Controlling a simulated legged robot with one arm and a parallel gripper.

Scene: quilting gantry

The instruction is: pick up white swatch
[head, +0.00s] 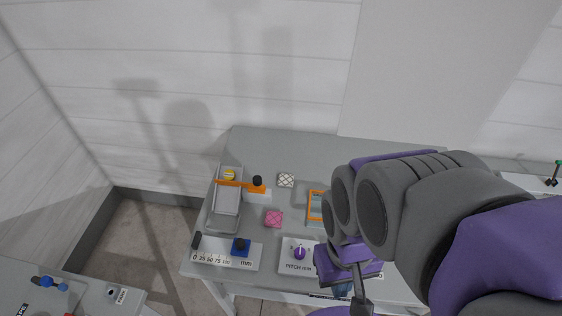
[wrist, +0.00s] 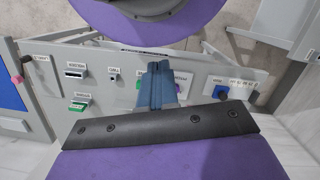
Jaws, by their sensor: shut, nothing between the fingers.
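The white swatch (head: 286,180), a small pale square with a dark lattice pattern, lies flat on the grey table (head: 330,147) towards its back in the head view. My gripper (wrist: 158,68) shows in the wrist view as two blue fingers closed together with nothing between them. In the head view my arm reaches over the table's right side, and the gripper is low near the front edge, well apart from the swatch and partly hidden by the arm. The swatch does not show in the wrist view.
A pink swatch (head: 274,218) lies in front of the white one. A scale plate with a blue block (head: 241,246) and a pitch plate with a purple knob (head: 299,253) line the front.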

